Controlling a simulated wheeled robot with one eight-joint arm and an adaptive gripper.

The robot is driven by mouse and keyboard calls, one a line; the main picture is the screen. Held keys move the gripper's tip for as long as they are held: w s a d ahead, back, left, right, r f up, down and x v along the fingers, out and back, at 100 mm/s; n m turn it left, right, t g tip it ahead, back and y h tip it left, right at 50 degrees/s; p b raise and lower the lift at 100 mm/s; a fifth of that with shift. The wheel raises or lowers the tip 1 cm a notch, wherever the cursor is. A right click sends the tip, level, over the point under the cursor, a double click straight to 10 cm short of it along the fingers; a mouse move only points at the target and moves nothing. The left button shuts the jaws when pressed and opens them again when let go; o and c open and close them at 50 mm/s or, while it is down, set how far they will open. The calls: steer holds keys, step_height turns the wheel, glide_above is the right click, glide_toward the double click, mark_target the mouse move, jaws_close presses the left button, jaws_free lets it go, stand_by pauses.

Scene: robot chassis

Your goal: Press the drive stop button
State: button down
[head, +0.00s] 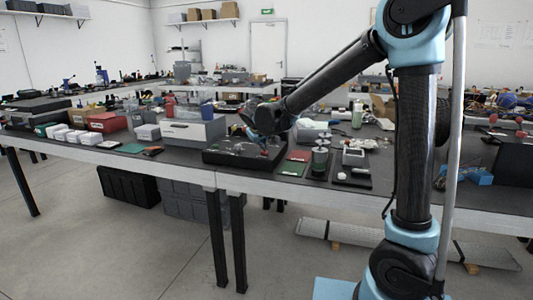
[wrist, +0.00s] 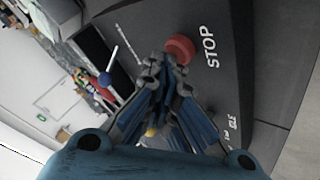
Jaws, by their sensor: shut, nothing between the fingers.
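The red stop button (wrist: 180,48) stands out from a dark panel (wrist: 262,88), beside the white word STOP in the wrist view. My gripper (wrist: 166,70) is shut and empty, with its fingertips just below the button in the picture. I cannot tell whether they touch it. In the head view the black control box (head: 221,157) lies near the front edge of the table, and my gripper (head: 264,142) is low over its right part. The button is too small to make out clearly there.
A grey box (head: 193,133) stands left of the control box. Green and red boards (head: 295,162) and grey cylinders (head: 320,160) lie to its right.

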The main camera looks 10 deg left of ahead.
mark_target(262, 151)
steer(key=shift+s+f, duration=0.1)
steer(key=shift+f, duration=0.3)
stand_by(0.6)
steer(key=shift+r, duration=3.45)
